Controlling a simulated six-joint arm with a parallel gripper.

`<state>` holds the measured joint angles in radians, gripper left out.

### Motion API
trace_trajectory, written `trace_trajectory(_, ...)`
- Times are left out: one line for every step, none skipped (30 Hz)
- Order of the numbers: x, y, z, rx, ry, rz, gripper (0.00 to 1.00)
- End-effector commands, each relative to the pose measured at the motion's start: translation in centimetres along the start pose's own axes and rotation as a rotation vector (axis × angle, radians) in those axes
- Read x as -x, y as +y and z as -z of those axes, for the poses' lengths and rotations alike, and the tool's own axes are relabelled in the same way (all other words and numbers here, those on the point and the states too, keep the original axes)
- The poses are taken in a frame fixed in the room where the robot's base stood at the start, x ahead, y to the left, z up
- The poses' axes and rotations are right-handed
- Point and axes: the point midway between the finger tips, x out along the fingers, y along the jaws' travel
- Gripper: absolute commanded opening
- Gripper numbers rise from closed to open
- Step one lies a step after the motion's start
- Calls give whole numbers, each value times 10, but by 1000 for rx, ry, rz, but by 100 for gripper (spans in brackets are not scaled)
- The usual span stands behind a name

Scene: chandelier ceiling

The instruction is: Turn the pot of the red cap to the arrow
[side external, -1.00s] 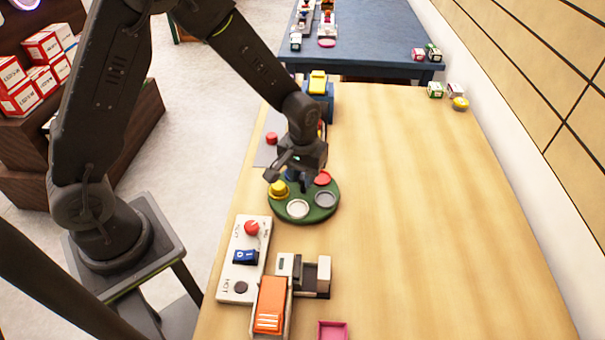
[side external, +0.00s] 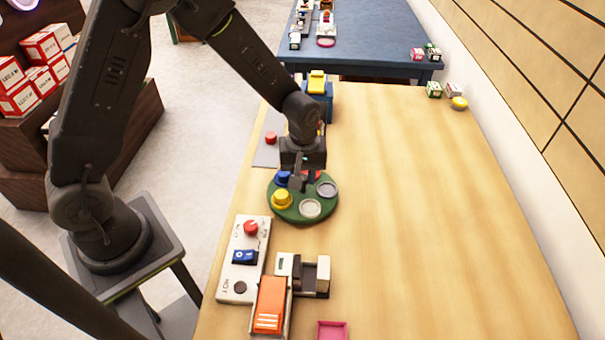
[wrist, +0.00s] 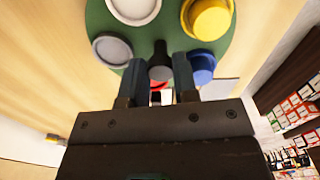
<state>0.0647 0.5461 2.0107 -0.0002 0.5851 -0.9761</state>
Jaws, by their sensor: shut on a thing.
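A round green turntable (side external: 290,211) lies on the wooden table and carries several coloured pots. The red cap (side external: 317,175) is at its far right side, partly hidden by my gripper (side external: 298,186); in the wrist view only a red sliver (wrist: 158,86) shows between the fingers. A yellow pot (side external: 282,199), a blue one (side external: 282,177), a white one (side external: 310,207) and a grey one (side external: 326,188) sit around the rim. My gripper points down at the turntable's middle, its fingers shut on the dark centre knob (wrist: 160,66). I cannot make out the arrow.
A white panel (side external: 236,275) with a red knob and blue switch stands nearer the camera, beside an orange block (side external: 269,305) and a grey-black box (side external: 315,276). A pink tray (side external: 332,330) is at the bottom edge.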

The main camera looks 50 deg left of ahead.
Motion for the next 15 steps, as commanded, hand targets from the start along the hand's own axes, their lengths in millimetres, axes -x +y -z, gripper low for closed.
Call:
trace_trajectory(1, 1, 1, 23, 2, -2, 0)
trace_trajectory(1, 1, 1, 37, 2, -2, 0)
trace_trajectory(1, 1, 1, 56, 2, -2, 0)
trace_trajectory(1, 1, 1, 70, 2, -2, 0)
trace_trajectory(1, 1, 1, 84, 2, -2, 0)
trace_trajectory(1, 1, 1, 102, 2, -2, 0)
trace_trajectory(1, 1, 1, 115, 2, -2, 0)
trace_trajectory(1, 1, 1, 127, 2, -2, 0)
trace_trajectory(1, 1, 1, 143, 2, -2, 0)
trace_trajectory(1, 1, 1, 154, 2, -2, 0)
trace_trajectory(1, 1, 1, 165, 2, -2, 0)
trace_trajectory(1, 1, 1, 178, 2, -2, 0)
trace_trajectory(1, 1, 1, 188, 2, -2, 0)
trace_trajectory(1, 1, 1, 197, 2, -2, 0)
trace_trajectory(1, 1, 1, 208, 2, -2, 0)
